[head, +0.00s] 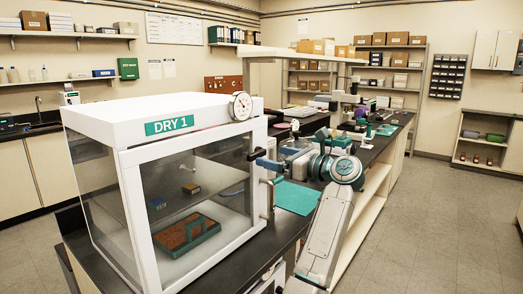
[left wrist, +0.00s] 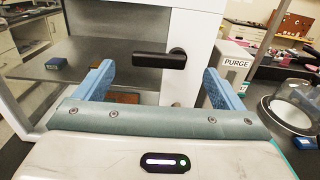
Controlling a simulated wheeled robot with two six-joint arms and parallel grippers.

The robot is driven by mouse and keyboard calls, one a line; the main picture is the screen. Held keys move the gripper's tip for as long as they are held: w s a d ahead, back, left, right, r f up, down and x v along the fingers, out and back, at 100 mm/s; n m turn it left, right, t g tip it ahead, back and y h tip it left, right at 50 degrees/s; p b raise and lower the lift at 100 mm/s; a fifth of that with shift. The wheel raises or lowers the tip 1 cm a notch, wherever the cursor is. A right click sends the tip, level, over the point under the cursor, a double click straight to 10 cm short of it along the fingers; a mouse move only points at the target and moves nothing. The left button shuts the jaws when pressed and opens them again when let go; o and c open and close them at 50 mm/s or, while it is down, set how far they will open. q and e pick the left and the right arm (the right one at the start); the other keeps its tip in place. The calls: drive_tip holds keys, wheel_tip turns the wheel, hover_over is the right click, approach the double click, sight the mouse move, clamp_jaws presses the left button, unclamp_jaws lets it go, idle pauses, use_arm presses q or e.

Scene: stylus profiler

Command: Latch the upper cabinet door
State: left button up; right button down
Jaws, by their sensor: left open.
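The white drying cabinet (head: 190,120) labelled DRY 1 has a glazed front in a white frame, which looks closed. A black latch lever (left wrist: 160,61) lies roughly horizontal, its pivot on the white upright at right and its free end pointing left across the glass. In the head view the lever (head: 256,154) shows small at the frame's right edge. My left gripper (left wrist: 160,74) faces the front with its blue fingers spread, one either side of the lever; I see no clear contact. In the head view it (head: 270,160) is partly hidden by its own wrist. My right gripper is out of view.
A metal pull handle (head: 269,198) stands out lower on the cabinet front. A grey PURGE box (left wrist: 235,63) and a clear dome (left wrist: 297,104) stand at right in the wrist view. A green mat (head: 295,197) lies on the black bench beside my arm.

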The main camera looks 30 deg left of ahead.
sight(259, 152)
use_arm(q)
drive_tip(key=a+p, duration=0.1)
drive_tip(key=a, duration=0.3)
drive_tip(key=shift+w+r, duration=0.1)
drive_tip(key=shift+w+a, duration=0.1)
drive_tip(key=shift+a, duration=0.7)
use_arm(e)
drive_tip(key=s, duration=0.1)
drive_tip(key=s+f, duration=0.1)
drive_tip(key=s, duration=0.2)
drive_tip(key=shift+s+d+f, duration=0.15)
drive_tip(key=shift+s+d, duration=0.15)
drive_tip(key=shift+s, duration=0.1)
use_arm(q)
drive_tip(key=c, duration=1)
